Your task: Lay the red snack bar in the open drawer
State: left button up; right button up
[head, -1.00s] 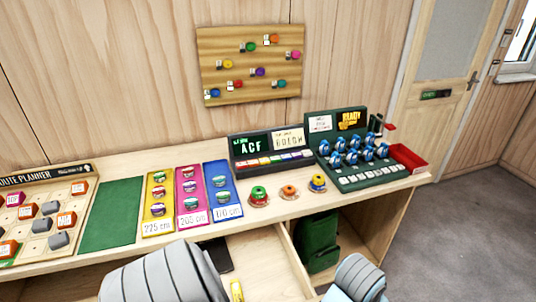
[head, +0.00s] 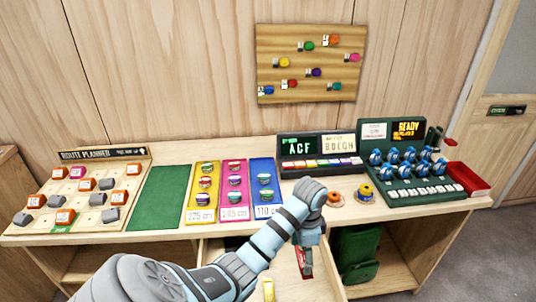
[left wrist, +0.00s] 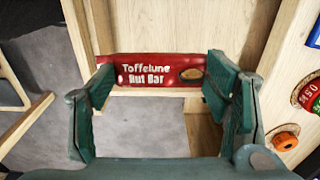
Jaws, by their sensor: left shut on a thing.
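My left gripper (head: 304,250) is shut on the red snack bar (head: 304,264). In the left wrist view the bar (left wrist: 150,69) spans the gap between the two green fingers (left wrist: 160,90), its "Toffelune Nut Bar" label facing the camera. In the head view the bar hangs steeply tilted below the fingers, near the right side of the open drawer (head: 213,250). I cannot tell whether it touches the drawer. My left forearm hides much of the drawer. My right gripper is not in view.
A yellow item (head: 268,289) lies in the drawer. A green backpack (head: 356,253) stands in the shelf space to its right.

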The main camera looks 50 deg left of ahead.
pick_arm(q)
jog(key=b, duration=0.4)
send_over(296, 294)
notch_tip(296, 294, down, 5)
jog(key=shift+a+f, duration=0.1)
notch_tip(296, 294, down, 15)
jog(key=b, duration=0.4)
jog(key=shift+r+b, duration=0.2)
jog(key=shift+b, duration=0.15)
jog(key=shift+r, duration=0.1)
jog(key=shift+c, duration=0.5)
jog(key=o, duration=1.3)
jog(key=shift+o, duration=0.2)
notch_tip(296, 294, up, 12)
jog(key=p, duration=0.4)
